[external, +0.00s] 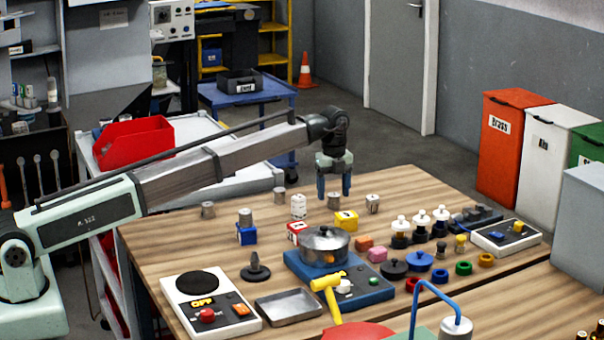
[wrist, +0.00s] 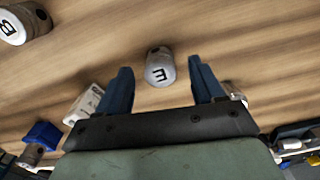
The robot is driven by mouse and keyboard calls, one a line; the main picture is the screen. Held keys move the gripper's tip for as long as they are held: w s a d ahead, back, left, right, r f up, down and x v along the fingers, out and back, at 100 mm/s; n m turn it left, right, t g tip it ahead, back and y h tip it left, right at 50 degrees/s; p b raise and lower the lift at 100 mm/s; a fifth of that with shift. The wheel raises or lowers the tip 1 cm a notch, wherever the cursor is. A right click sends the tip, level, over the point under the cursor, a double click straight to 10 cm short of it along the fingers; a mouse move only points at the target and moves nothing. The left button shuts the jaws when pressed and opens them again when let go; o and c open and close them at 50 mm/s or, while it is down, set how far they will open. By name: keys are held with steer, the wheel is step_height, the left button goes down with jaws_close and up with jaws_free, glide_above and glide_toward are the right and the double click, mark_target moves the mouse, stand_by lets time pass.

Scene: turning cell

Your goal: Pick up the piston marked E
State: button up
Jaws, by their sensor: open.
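The piston marked E (wrist: 160,68) is a grey metal cylinder with a dark E on its face. In the wrist view it shows between the two blue fingers of my open gripper (wrist: 159,64), with a gap on both sides. In the external view my gripper (external: 334,188) points down at the far side of the table. A grey piston (external: 334,202) shows at its fingertips there; its mark cannot be read. Another piston marked B (wrist: 25,22) lies at the upper left of the wrist view.
A yellow block (external: 346,219) and a steel pot (external: 324,241) on a blue hotplate stand nearer the camera in the external view. Bare wood lies beyond piston E.

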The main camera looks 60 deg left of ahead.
step_height(320, 180, down, 2)
steer(key=shift+f, duration=0.1)
steer(key=shift+c, duration=0.2)
steer(key=c, duration=1.1)
steer(key=shift+c, duration=0.2)
